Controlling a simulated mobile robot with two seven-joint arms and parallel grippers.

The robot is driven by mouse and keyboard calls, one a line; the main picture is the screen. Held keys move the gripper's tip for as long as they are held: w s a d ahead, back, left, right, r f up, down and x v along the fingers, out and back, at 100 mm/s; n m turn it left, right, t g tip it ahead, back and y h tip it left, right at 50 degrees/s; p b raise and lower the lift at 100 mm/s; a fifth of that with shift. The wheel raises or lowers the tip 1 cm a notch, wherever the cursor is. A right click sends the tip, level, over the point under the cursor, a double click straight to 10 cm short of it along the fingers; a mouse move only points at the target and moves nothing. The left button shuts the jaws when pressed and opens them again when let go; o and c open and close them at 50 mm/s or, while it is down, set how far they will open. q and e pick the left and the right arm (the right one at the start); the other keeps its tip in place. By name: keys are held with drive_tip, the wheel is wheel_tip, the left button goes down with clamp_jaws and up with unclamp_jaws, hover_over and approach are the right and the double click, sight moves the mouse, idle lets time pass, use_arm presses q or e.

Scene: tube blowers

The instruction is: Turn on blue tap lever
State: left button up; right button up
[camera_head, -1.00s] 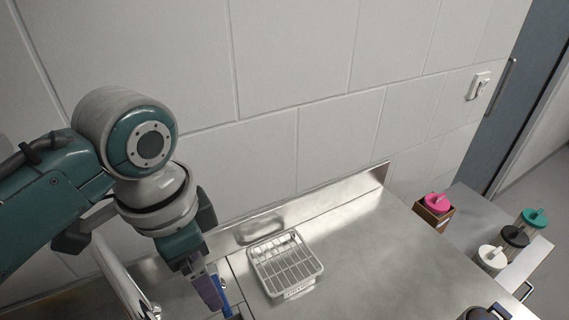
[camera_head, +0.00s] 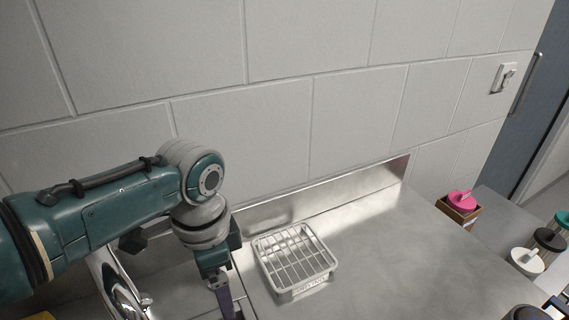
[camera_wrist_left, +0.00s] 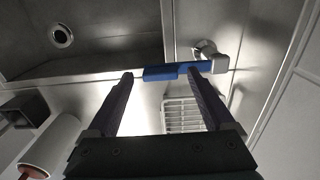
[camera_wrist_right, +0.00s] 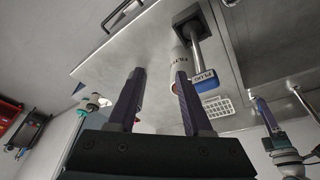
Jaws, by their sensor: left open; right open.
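The blue tap lever (camera_wrist_left: 160,73) shows in the left wrist view as a blue bar joined to a pale metal tap fitting (camera_wrist_left: 209,56). My left gripper (camera_wrist_left: 161,76) is open, with its two dark purple fingertips at the bar. Whether they touch it I cannot tell. In the head view my left gripper (camera_head: 226,301) reaches down at the sink, right of the curved chrome tap (camera_head: 117,288); the lever is not clearly seen there. My right gripper (camera_wrist_right: 160,74) is open and empty, apart from the sink.
A white wire rack (camera_head: 297,262) stands on the metal counter (camera_head: 390,250) right of my left gripper; it also shows in the right wrist view (camera_wrist_right: 216,106). A pink-lidded item (camera_head: 460,200) stands far right.

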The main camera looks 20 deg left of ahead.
use_arm(q)
drive_tip(key=shift+f, duration=0.25)
clamp_jaws()
idle(0.6)
